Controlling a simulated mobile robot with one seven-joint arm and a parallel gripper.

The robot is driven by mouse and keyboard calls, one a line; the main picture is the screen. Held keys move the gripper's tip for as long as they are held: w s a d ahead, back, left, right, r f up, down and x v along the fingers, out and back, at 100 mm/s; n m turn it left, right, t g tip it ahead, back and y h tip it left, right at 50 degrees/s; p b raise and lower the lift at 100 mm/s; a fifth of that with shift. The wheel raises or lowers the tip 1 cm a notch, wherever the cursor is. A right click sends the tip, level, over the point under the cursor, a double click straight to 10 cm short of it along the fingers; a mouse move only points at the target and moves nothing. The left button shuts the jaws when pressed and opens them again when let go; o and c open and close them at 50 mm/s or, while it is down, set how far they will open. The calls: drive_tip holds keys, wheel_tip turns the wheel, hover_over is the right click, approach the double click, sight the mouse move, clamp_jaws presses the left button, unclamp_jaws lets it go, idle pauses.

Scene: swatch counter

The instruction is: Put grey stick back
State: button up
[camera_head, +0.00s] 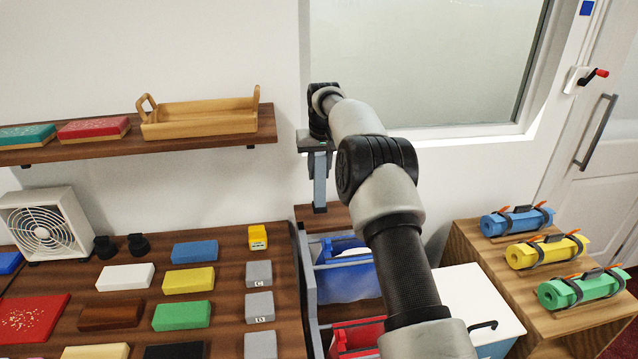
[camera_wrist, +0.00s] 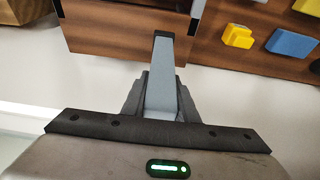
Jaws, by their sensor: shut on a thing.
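My gripper (camera_head: 318,150) is shut on the upper end of a slim blue-grey stick (camera_head: 320,185). The stick hangs roughly upright below the fingers, with a dark lower tip. In the wrist view, the stick (camera_wrist: 161,80) runs out from between the fingers of my gripper (camera_wrist: 160,105), its dark tip (camera_wrist: 163,35) pointing away from the camera. In the head view, the tip is close over or in front of a brown wooden surface (camera_head: 326,220); I cannot tell whether it touches.
Left is a wooden counter (camera_head: 235,262) with colored blocks, grey lettered blocks (camera_head: 259,307) and a fan (camera_head: 42,225). A wall shelf (camera_head: 190,143) holds a wooden tray (camera_head: 205,118). Blue (camera_head: 345,280) and red bins (camera_head: 358,335) sit below my arm. Rolled mats (camera_head: 548,251) lie right.

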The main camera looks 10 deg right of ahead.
sight(319, 179)
drive_tip(key=shift+f, duration=1.6)
drive_tip(key=shift+f, duration=0.15)
drive_tip(key=o, duration=0.9)
